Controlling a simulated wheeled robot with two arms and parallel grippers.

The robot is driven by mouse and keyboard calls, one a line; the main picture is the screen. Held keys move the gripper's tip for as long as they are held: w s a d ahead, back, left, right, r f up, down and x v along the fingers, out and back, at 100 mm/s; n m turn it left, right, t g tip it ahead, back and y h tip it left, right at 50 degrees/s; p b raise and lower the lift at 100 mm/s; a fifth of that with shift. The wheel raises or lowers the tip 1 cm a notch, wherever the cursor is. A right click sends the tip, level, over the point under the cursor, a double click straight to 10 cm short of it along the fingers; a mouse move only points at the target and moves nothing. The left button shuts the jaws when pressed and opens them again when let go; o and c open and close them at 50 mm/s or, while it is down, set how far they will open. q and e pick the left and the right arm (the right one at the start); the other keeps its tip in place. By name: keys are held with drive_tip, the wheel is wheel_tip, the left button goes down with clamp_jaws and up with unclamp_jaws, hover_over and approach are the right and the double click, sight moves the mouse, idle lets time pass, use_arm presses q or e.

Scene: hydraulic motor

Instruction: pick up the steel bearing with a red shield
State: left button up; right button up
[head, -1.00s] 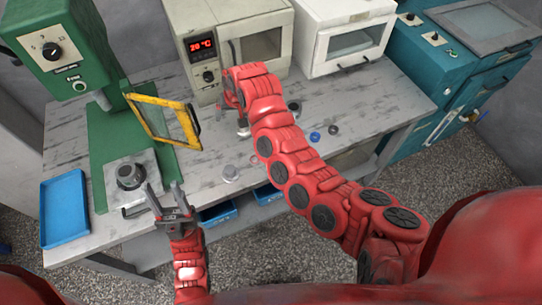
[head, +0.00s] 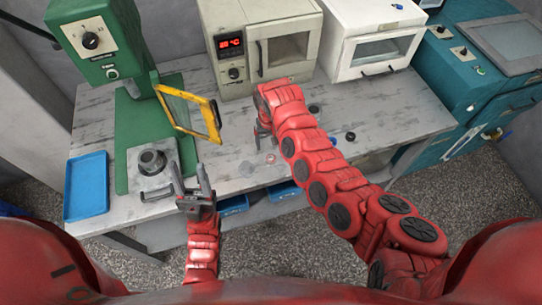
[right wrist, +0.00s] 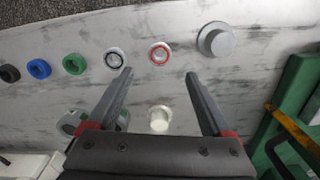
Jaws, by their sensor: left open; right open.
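The steel bearing with a red shield (right wrist: 160,53) lies flat on the bench in the right wrist view, a little beyond my right fingertips and roughly centred between them. In the head view it is a tiny ring (head: 271,159) beside my right arm. My right gripper (right wrist: 159,74) is open and empty above the bench; in the head view its fingers (head: 260,131) are partly hidden by the arm. A similar bearing with a dark shield (right wrist: 114,58) lies just left of the red one. My left gripper (head: 188,171) is open and empty at the bench's front edge.
A grey flanged part (right wrist: 215,40) lies right of the red-shielded bearing. Green (right wrist: 75,63) and blue (right wrist: 39,68) rings lie to the left. A white cylinder (right wrist: 158,118) stands between the fingers. The green press (head: 128,105) with its yellow guard (head: 190,108) stands left of my right arm.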

sight(271, 158)
wheel_tip(271, 158, down, 2)
drive_tip(key=shift+s+f+p, duration=0.1)
drive_tip(key=shift+f+p, duration=0.55)
drive_tip(key=shift+p, duration=0.1)
wheel_tip(271, 158, down, 4)
drive_tip(key=shift+s+d+r, duration=0.1)
drive_tip(key=shift+s+r, duration=0.05)
drive_tip(key=shift+r, duration=0.1)
drive_tip(key=shift+f+b, duration=0.25)
drive_tip(key=shift+b, duration=0.05)
clamp_jaws()
